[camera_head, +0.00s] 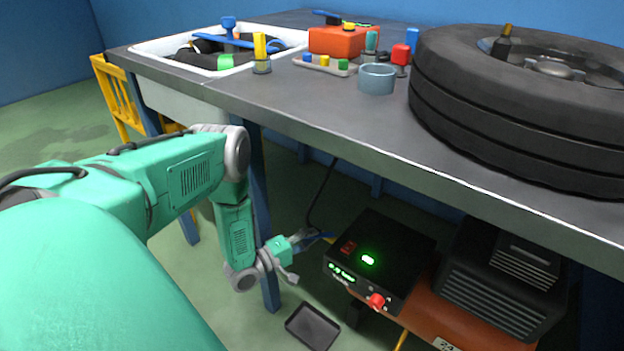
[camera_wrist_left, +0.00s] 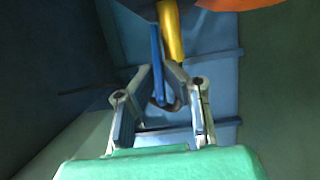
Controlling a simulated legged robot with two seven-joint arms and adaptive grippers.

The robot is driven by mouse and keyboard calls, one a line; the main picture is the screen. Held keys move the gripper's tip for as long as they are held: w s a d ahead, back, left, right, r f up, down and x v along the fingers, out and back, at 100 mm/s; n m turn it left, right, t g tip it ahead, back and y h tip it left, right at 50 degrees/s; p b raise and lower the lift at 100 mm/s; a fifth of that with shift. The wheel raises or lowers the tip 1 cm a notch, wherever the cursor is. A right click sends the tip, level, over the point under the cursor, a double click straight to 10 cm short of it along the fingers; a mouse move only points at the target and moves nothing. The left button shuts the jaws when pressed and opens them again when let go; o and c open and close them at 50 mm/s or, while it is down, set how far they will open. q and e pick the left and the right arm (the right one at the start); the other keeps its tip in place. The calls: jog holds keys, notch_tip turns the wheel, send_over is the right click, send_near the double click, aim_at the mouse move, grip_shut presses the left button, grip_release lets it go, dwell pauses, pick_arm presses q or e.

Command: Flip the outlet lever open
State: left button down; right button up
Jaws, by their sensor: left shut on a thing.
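My left gripper (camera_head: 308,236) is below the bench, just left of the black control box. In the left wrist view its two fingers (camera_wrist_left: 158,82) close in from both sides on a long blue lever (camera_wrist_left: 156,48), which stands between their tips. A yellow bar (camera_wrist_left: 170,32) rises directly beside the blue lever on its right. In the head view, only a small blue piece of the lever (camera_head: 327,235) shows past the fingertips. The lever's pivot and outlet are hidden. My right gripper is in neither view.
The black box (camera_head: 385,255) with green lights and a red knob (camera_head: 377,300) sits on an orange tank (camera_head: 450,325). A black tray (camera_head: 312,326) lies on the floor.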

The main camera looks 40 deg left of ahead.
pick_arm(q)
jog(key=shift+s+d+f+m+g+h, duration=0.15)
jog(key=shift+m+g+h, duration=0.15)
jog(key=shift+m+h, duration=0.25)
jog(key=shift+a+f+h, duration=0.2)
jog(key=shift+a+h, duration=0.05)
jog(key=shift+d, duration=0.15)
jog(key=c, duration=1.7)
grip_release()
jog(key=shift+d+r, duration=0.1)
jog(key=shift+s+a, duration=0.1)
jog(key=shift+a, duration=0.15)
jog(key=v, duration=1.1)
jog(key=shift+s, duration=0.3)
